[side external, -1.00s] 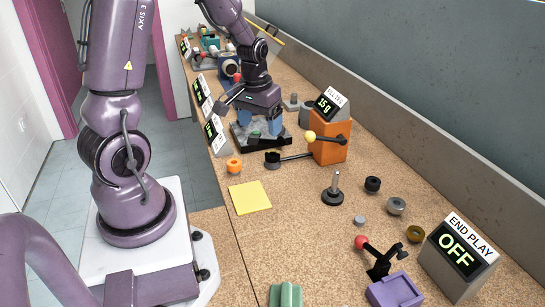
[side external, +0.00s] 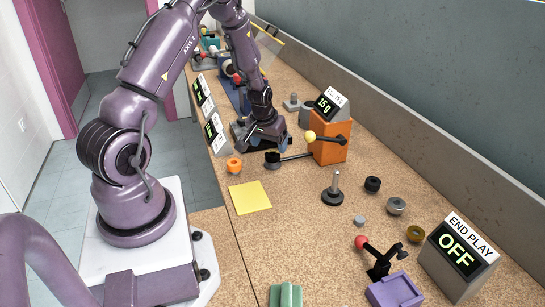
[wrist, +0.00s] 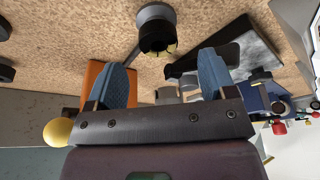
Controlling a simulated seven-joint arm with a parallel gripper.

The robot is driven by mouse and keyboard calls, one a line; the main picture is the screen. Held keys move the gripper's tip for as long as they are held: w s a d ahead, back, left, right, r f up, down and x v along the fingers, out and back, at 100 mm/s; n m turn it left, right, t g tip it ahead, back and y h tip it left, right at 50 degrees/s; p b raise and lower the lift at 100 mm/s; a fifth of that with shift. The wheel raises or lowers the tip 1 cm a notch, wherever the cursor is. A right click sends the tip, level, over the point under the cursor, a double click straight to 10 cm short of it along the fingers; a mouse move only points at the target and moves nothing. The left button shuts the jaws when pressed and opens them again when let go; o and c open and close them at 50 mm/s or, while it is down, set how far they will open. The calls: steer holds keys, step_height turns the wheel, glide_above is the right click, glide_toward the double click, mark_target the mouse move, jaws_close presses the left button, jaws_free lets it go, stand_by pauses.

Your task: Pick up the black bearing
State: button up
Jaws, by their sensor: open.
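My gripper (side external: 264,146) is low over the bench, left of the orange block and well apart from the ring. In the wrist view, my gripper (wrist: 160,64) shows two blue fingers spread wide with nothing held. A dark-and-grey cup (wrist: 157,30) on a rod shows beyond the fingers.
The orange block (side external: 328,150) with a yellow knob and rod stands between gripper and ring. A grey ring (side external: 396,206), a brass ring (side external: 415,233) and an END PLAY box (side external: 458,256) are nearer the camera. A yellow pad (side external: 250,197) lies left. The wall borders the right.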

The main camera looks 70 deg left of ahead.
mark_target(272, 151)
steer(key=x, duration=0.4)
steer(key=shift+w+f, duration=0.15)
steer(key=shift+f, duration=0.1)
steer(key=shift+c, duration=0.4)
steer(key=c, duration=1)
steer(key=shift+o, duration=0.2)
steer(key=shift+r, duration=0.1)
